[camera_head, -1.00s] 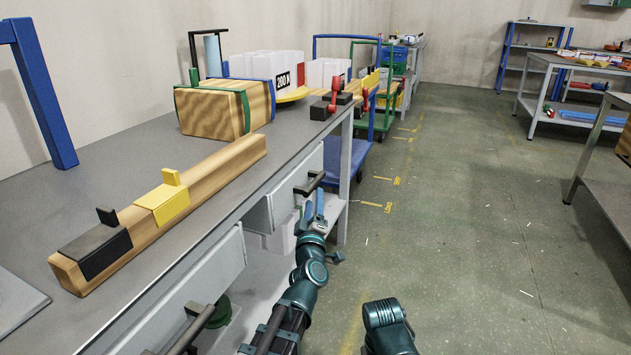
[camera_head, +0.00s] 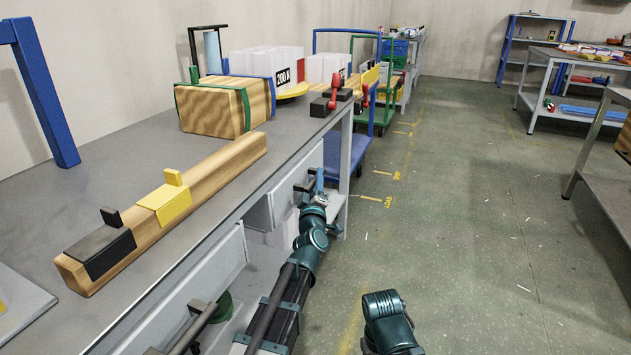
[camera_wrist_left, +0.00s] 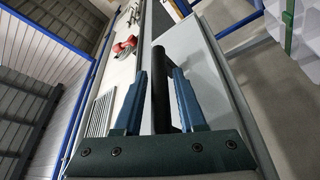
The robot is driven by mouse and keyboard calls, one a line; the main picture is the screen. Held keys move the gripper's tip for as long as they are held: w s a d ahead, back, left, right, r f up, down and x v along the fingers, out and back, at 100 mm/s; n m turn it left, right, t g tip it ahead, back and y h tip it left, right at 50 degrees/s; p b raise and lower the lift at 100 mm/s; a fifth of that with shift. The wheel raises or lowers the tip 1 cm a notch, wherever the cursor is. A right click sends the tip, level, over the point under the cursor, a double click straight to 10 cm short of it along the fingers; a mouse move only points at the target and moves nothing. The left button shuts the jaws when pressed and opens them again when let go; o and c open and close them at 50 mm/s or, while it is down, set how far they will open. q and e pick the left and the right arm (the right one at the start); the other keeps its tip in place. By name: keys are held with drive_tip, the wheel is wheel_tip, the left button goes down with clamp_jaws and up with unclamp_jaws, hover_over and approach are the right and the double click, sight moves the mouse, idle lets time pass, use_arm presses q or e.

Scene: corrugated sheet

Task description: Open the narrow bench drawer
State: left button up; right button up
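In the left wrist view the black handle (camera_wrist_left: 159,75) lies between the two blue fingers of my left gripper (camera_wrist_left: 160,98). The fingers stand apart on either side of the bar; firm contact is not clear. My right gripper is out of view; only a teal part of my right arm shows at the bottom.
A wider drawer (camera_head: 200,287) with a dark handle is nearer on the same bench (camera_head: 250,165). A wooden beam (camera_head: 210,178) and a strapped wooden block (camera_head: 222,107) lie on top. A blue trolley (camera_head: 346,160) stands beyond the bench.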

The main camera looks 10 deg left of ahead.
use_arm(q)
clamp_jaws()
idle(1.1)
